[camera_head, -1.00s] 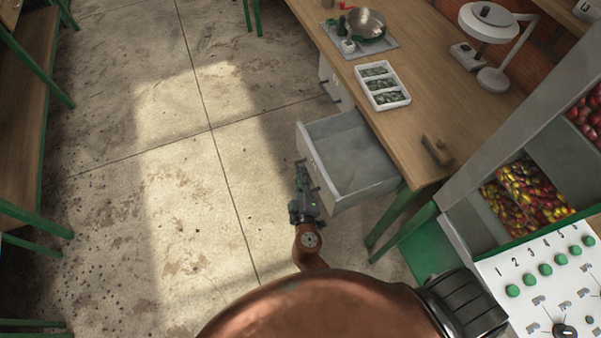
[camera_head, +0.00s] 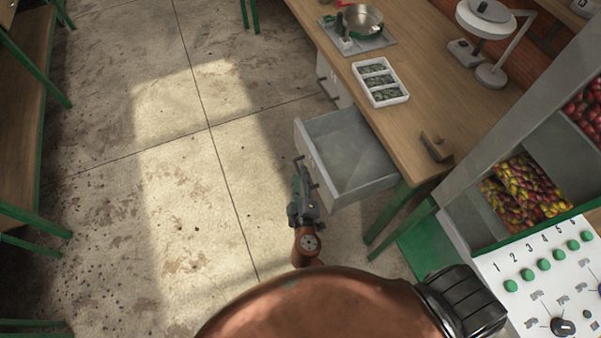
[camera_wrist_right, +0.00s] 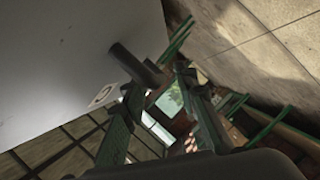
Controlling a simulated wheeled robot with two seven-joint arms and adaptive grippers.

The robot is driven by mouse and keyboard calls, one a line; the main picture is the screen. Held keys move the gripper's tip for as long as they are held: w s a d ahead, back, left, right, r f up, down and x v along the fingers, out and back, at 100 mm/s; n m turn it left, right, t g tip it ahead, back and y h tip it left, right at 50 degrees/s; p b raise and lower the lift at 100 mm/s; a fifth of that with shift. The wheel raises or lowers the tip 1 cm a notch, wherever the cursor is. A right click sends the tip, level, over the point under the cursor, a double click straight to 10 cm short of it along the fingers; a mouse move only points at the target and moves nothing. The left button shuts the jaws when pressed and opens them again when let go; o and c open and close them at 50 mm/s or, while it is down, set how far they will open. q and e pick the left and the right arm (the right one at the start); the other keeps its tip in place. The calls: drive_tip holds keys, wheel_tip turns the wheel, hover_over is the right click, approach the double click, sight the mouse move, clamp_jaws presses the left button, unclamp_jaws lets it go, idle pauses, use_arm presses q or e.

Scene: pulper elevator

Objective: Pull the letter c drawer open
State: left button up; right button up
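A grey drawer (camera_head: 350,152) stands pulled out from under the wooden workbench in the head view, and its inside looks empty. In the right wrist view its pale front (camera_wrist_right: 60,60) fills the upper left, with a small dark mark that is too blurred to read surely. A dark bar handle (camera_wrist_right: 135,66) sticks out from this front. My right gripper (camera_head: 299,165) is at the outer face of the drawer. In the wrist view its two fingers (camera_wrist_right: 158,82) are apart, with the handle's end near and between the tips; contact cannot be told. My left gripper is not in view.
The workbench (camera_head: 470,120) carries a white tray (camera_head: 380,82) with green contents, a metal pan (camera_head: 362,20) and a lamp (camera_head: 490,20). A white button panel (camera_head: 540,270) and fruit bins (camera_head: 525,192) stand at right. The floor left of the drawer is clear.

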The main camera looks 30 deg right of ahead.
drive_tip(key=v, duration=1)
drive_tip(key=shift+s, duration=0.1)
